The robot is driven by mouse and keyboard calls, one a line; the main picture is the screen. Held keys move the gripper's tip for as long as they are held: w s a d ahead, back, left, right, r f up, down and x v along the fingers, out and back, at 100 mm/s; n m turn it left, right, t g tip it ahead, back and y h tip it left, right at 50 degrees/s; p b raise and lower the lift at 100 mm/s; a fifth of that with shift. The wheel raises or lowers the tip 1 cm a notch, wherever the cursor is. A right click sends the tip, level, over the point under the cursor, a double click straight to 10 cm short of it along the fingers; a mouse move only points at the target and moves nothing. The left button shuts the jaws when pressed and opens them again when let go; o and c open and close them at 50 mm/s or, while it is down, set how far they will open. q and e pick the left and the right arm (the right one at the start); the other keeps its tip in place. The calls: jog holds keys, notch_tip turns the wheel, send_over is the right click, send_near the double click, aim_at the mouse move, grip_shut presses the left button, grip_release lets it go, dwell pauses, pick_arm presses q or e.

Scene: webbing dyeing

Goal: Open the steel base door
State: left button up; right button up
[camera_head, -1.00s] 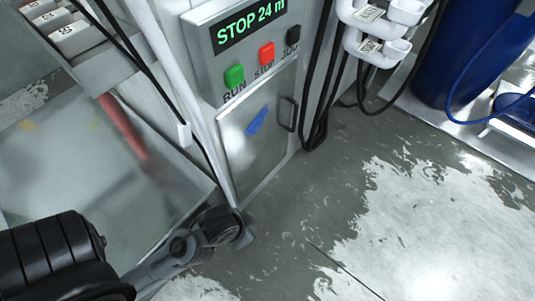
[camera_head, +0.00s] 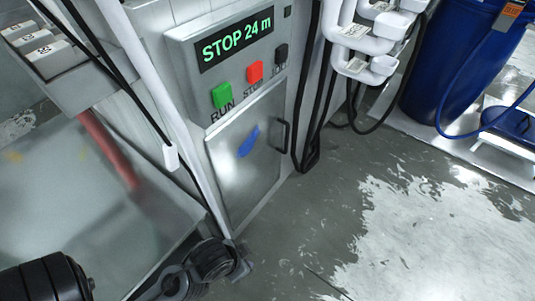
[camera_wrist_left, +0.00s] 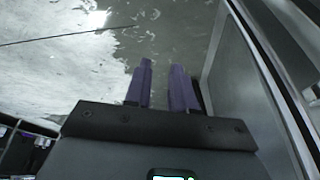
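The steel base door (camera_head: 225,165) is a grey panel low on the machine cabinet, with a blue mark on its face. It looks shut. Its dark bar handle (camera_head: 284,137) is on the right side. My left arm comes in at the bottom left, and its gripper (camera_head: 241,268) is low, near the door's bottom corner and apart from the handle. In the left wrist view, the two purple fingers of this gripper (camera_wrist_left: 163,82) stand apart with nothing between them. A grey framed panel is at the right there; I cannot tell whether it is the door. My right gripper is out of view.
Above the door is a control panel with a "STOP 24 m" display (camera_head: 236,38) and green (camera_head: 221,95), red (camera_head: 255,71) and black buttons. Black cables (camera_head: 309,140) hang right of the handle. A white pipe (camera_head: 150,75) runs down the left.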

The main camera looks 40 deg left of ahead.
pick_arm(q)
jog(key=shift+o, duration=1)
jog(key=w+t, duration=0.1)
jog(key=w, duration=0.1)
jog(key=shift+w+d+r+t, duration=0.2)
jog(key=shift+w+t, duration=0.2)
jog(key=n+t+y+p, duration=0.6)
jog(key=t+p, duration=0.3)
jog(key=t, duration=0.3)
send_near(286, 135)
jog(key=b+x, duration=0.6)
jog(key=x, duration=0.3)
jog(key=shift+w+f, duration=0.1)
jog(key=shift+w, duration=0.15)
jog(key=shift+w+a+b, duration=0.2)
jog(key=shift+w+b, duration=0.1)
jog(key=shift+w, duration=0.25)
grip_shut()
